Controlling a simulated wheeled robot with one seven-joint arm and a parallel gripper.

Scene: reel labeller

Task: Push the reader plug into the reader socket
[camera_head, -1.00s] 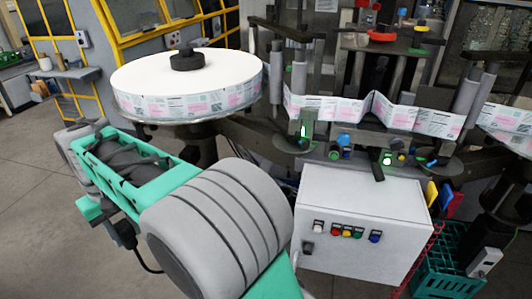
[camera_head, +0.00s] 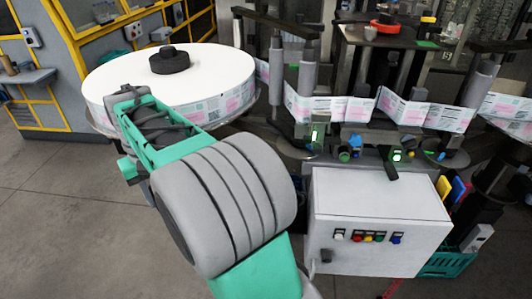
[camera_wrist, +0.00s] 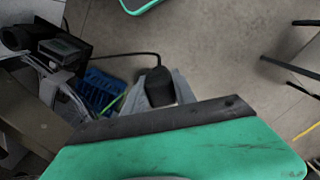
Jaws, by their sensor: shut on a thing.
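In the wrist view my gripper (camera_wrist: 160,92) is shut on the reader plug (camera_wrist: 160,86), a dark rounded body between two grey fingers. A thin black cable runs from the plug's far end to the left. In the head view my arm covers the gripper and the plug. I cannot make out the reader socket for certain in either view. A small dark fitting (camera_head: 326,256) sits low on the front of the white control box (camera_head: 375,215), and I cannot tell whether it is the socket.
A large white label reel (camera_head: 215,70) stands behind my arm. The labeller's printed web (camera_head: 350,110) runs to its right. A blue crate (camera_wrist: 98,88) and dark machine parts (camera_wrist: 62,48) lie left of the gripper in the wrist view. Open floor (camera_head: 70,225) is at left.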

